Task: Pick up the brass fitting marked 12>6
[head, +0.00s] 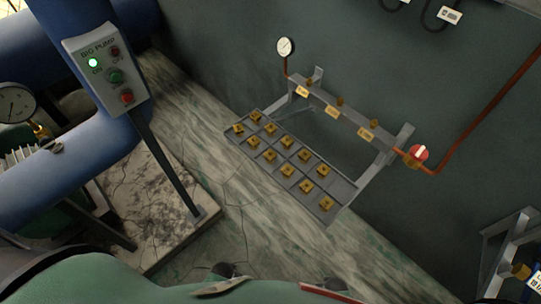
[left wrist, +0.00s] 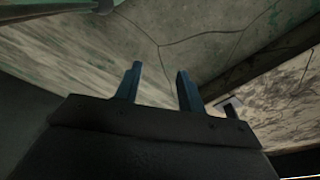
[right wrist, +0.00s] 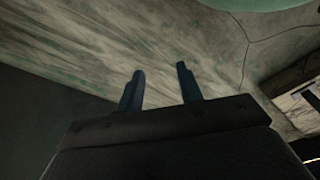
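Several small brass fittings lie in two rows in a grey compartment tray (head: 344,190) in the head view, such as one at the near end (head: 326,203), one in the middle (head: 287,170) and one at the far end (head: 255,116). Their markings are too small to read, so I cannot tell which is 12>6. My left gripper (left wrist: 160,69) shows in the left wrist view with its fingers apart and nothing between them. My right gripper (right wrist: 160,69) in the right wrist view is likewise open and empty. Neither gripper is clearly seen in the head view or near the tray.
A pipe rack with yellow tags (head: 332,111) stands behind the tray against the dark wall, with a gauge (head: 286,47) and a red valve (head: 418,153). A pump control box (head: 107,72) on a post and blue pipes (head: 85,150) are at left. Cracked floor lies before the tray.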

